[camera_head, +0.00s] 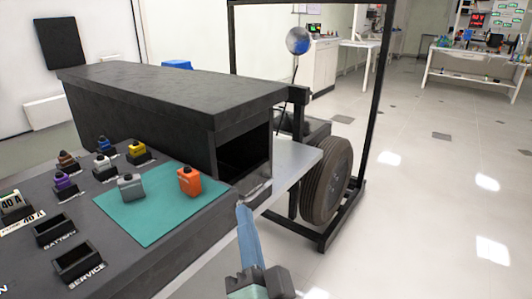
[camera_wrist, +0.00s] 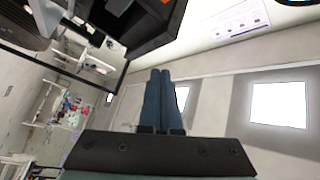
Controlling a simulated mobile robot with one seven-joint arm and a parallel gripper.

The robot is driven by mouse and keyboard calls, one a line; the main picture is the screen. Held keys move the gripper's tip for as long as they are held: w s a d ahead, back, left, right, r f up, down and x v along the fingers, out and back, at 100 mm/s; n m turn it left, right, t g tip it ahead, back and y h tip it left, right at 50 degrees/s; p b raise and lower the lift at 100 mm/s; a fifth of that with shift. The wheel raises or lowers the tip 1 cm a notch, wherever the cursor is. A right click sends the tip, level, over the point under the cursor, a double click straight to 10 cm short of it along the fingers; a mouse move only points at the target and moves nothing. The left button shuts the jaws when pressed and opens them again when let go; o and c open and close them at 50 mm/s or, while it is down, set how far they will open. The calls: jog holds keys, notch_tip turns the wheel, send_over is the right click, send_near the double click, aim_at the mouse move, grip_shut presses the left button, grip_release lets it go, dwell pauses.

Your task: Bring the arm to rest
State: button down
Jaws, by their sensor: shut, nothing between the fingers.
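My gripper (camera_head: 241,207) shows at the lower middle of the head view, raised at the front right edge of the rig. Its two blue fingers are together with nothing between them. In the wrist view the fingers (camera_wrist: 160,72) lie side by side, pointing up the picture, with the room behind them. The dark chassis rig (camera_head: 170,88) fills the left of the head view. An orange block (camera_head: 190,182) and a grey block (camera_head: 131,188) stand on its teal mat (camera_head: 155,232), left of my gripper and apart from it.
Several small coloured blocks and labelled sockets, such as the service socket (camera_head: 78,264), are at the left. A wheel (camera_head: 327,180) and black frame (camera_head: 377,75) stand beyond my gripper. The tiled floor (camera_head: 435,190) at the right is clear. Benches (camera_head: 475,65) are far back.

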jog(key=s+d+r+n+t+h+p, duration=0.1)
jog(key=s+r+n+t, duration=0.2)
jog(key=r, duration=0.8)
jog(key=s+d+r+n+t+h, duration=0.1)
jog(key=s+r+n+t+h, duration=0.2)
jog(key=r, duration=0.8)
jog(key=s+d+r+n+t+p, duration=0.1)
jog(key=s+r+n, duration=0.3)
jog(key=r, duration=0.7)
notch_tip(320, 180, up, 32)
jog(key=m+p, duration=0.1)
jog(key=p, duration=3.1)
jog(key=shift+s+a+r, duration=0.15)
jog(key=shift+r, duration=0.1)
